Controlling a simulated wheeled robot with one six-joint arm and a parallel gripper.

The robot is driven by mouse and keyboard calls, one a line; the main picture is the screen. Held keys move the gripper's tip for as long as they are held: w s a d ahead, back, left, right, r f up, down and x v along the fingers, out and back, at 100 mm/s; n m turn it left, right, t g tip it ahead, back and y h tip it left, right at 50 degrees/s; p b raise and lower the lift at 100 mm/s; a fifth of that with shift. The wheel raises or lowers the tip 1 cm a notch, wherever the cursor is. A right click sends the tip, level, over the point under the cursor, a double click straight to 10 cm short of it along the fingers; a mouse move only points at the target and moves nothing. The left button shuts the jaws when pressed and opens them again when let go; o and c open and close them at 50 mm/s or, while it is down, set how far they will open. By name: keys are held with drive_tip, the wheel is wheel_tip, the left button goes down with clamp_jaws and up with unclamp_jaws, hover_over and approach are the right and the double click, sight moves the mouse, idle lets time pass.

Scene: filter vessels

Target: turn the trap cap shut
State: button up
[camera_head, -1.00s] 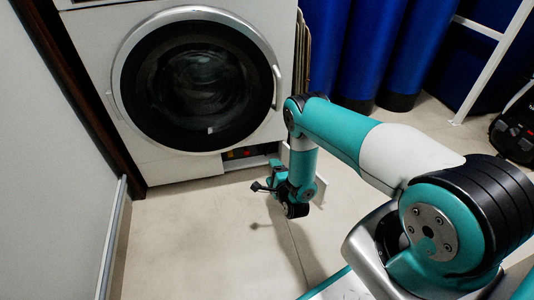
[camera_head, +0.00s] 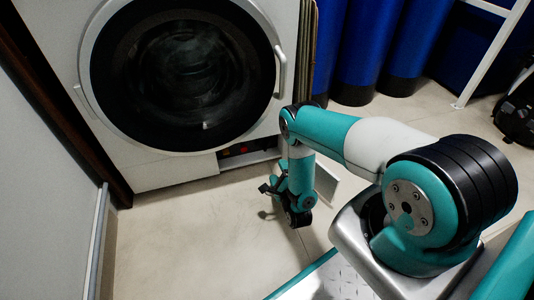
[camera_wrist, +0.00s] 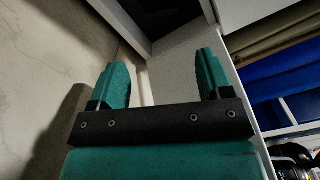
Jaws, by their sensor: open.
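The white washing machine (camera_head: 155,172) stands ahead with its round dark door shut. Low on its front right is an open recess (camera_head: 262,156). Small red and dark parts (camera_head: 239,149) show inside it, too small to tell which is the trap cap. My gripper (camera_head: 266,188) is low over the floor, in front of the recess and apart from it. In the wrist view my gripper (camera_wrist: 163,80) has its two teal fingers spread with nothing between them. The trap cap cannot be made out in the wrist view.
A flat pale panel (camera_head: 326,184) is near the floor to the right of my gripper. Blue cylinders with black bases (camera_head: 358,92) stand behind to the right. A white frame (camera_head: 490,55) is beyond them. A wall (camera_head: 40,190) closes the left side. The floor before the machine is clear.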

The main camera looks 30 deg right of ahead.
sight(266, 144)
drive_tip(key=b+x, duration=0.6)
drive_tip(key=x, duration=0.6)
drive_tip(key=shift+f, duration=0.15)
drive_tip(key=shift+w+d+b, duration=0.15)
drive_tip(key=shift+w+b, duration=0.25)
drive_tip(key=shift+w, duration=0.1)
drive_tip(key=c, duration=0.6)
drive_tip(key=shift+c, duration=0.2)
